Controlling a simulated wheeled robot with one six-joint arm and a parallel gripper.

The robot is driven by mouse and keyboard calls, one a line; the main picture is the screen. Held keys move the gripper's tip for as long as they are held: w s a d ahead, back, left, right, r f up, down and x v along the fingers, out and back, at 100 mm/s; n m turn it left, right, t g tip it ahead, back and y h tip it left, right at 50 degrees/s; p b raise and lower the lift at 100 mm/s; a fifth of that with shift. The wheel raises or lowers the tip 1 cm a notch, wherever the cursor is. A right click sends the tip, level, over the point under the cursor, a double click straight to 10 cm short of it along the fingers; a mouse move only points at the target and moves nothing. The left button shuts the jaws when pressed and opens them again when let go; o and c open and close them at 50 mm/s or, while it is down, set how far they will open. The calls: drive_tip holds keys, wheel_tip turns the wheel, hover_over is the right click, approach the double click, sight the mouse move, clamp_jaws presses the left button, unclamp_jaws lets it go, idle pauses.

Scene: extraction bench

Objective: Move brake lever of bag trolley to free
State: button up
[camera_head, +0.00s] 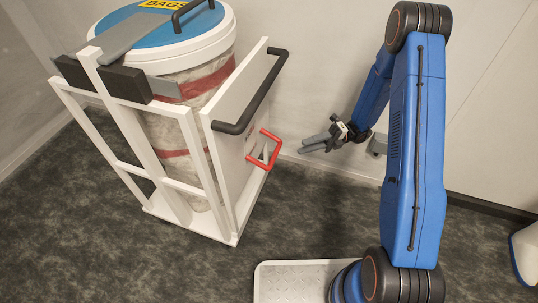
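The bag trolley (172,187) is a white frame on the left, holding a tall drum with a blue lid. Its brake lever looks to be the red U-shaped handle (276,142) on the trolley's right-hand panel, below the black push bar. My gripper (308,144) is to the right of the red handle, apart from it, with its grey fingers pointing left toward it. The two fingers look slightly apart with nothing between them. Markings near the lever are too small to read.
The black push bar (262,92) stands out above the red handle. The blue lid (170,33) carries a yellow BAGS label (160,4). A small grey box (377,146) is on the wall behind my arm. Dark floor between is clear.

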drive_tip(key=x, duration=1.7)
drive_tip(key=shift+w+a, duration=0.15)
clamp_jaws()
